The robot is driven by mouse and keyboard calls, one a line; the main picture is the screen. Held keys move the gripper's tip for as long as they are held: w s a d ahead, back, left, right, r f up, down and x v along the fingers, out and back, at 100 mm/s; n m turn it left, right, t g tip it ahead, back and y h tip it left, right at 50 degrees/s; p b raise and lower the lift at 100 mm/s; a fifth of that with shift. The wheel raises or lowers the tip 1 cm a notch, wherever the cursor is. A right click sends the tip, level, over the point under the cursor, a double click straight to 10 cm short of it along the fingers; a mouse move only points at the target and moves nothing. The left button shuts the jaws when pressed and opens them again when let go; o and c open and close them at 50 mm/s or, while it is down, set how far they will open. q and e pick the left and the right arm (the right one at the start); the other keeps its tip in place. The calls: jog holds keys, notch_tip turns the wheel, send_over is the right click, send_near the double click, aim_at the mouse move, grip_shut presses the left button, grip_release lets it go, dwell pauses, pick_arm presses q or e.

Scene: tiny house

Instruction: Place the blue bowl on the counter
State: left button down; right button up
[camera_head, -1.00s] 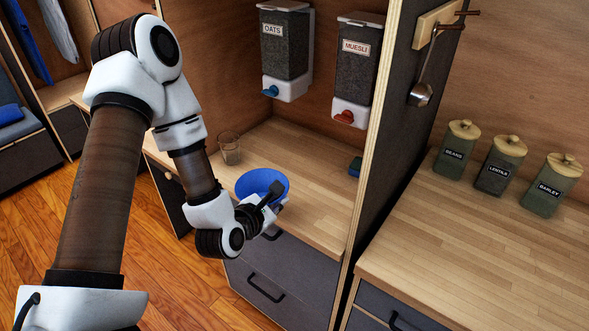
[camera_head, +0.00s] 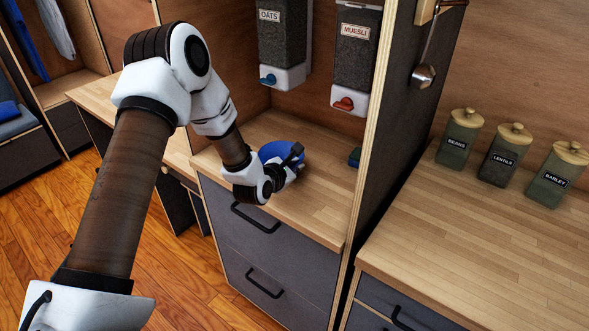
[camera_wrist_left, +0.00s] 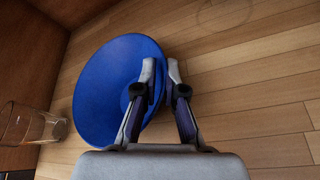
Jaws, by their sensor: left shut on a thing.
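The blue bowl (camera_head: 277,150) is over the wooden counter (camera_head: 325,208) in the niche below the dispensers. It also shows large in the left wrist view (camera_wrist_left: 100,90), its open side facing the camera. My left gripper (camera_head: 296,153) is shut on the bowl's near-right rim; its two fingers (camera_wrist_left: 160,68) straddle the rim in the left wrist view. I cannot tell whether the bowl's base touches the counter. My wrist hides part of the bowl in the head view. My right gripper is not in view.
A clear glass (camera_wrist_left: 38,126) stands beside the bowl in the left wrist view. Oats (camera_head: 284,40) and muesli (camera_head: 357,58) dispensers hang above the counter. The counter's front right is clear.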

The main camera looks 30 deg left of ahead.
pick_arm(q)
jog(key=c, duration=1.2)
grip_release()
jog(key=shift+s, duration=0.1)
jog(key=shift+c, duration=0.2)
jog(key=b+v, duration=0.2)
jog(key=v, duration=1)
